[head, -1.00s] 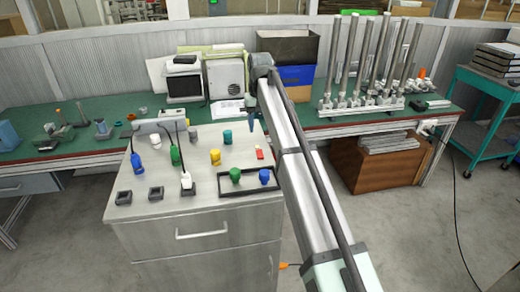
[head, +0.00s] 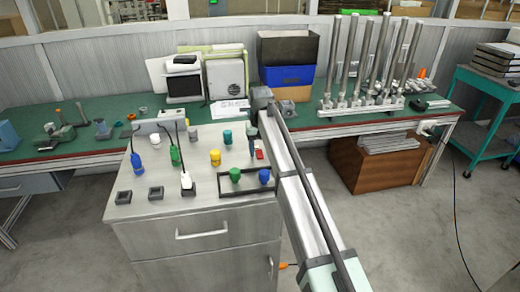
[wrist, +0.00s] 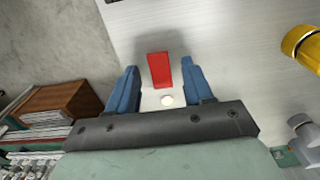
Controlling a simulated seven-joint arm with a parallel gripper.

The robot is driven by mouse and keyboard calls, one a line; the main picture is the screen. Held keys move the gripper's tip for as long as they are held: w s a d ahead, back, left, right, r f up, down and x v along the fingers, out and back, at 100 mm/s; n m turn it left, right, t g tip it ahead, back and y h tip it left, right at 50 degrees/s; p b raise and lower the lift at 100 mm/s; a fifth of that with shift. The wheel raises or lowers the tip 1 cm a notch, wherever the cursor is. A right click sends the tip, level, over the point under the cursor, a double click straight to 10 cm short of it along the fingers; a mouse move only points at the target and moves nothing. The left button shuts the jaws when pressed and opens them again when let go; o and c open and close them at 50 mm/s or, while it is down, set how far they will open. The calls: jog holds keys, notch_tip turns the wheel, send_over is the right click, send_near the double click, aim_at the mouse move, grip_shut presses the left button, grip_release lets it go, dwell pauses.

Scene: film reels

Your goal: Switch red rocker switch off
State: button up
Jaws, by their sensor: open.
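The red rocker switch (head: 260,155) sits at the right side of the grey cabinet top (head: 205,205). In the wrist view the switch (wrist: 160,69) is a red rectangle on a white base plate with a pale round spot (wrist: 167,100). My gripper (head: 252,148) is above the cabinet top, just beside the switch in the head view. In the wrist view its two blue fingers (wrist: 160,78) are apart, one on each side of the switch, with nothing between them held. I cannot tell the height of the fingertips above the switch, nor which way the rocker is tilted.
A black frame (head: 222,194) with a green knob (head: 235,175) and a blue knob (head: 265,176) lies in front of the switch. A yellow knob (head: 215,158) and a teal knob (head: 227,137) stand to its left. The cabinet's right edge is close to the switch.

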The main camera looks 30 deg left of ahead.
aim_at(259, 151)
grip_shut()
jog(key=shift+w+a+g+h, duration=0.15)
jog(key=shift+a+g+h, duration=0.05)
jog(key=shift+g+h, duration=0.1)
dwell(0.4)
grip_release()
jog(key=shift+r, duration=0.15)
notch_tip(259, 151, up, 12)
jog(key=shift+w+a, duration=0.45)
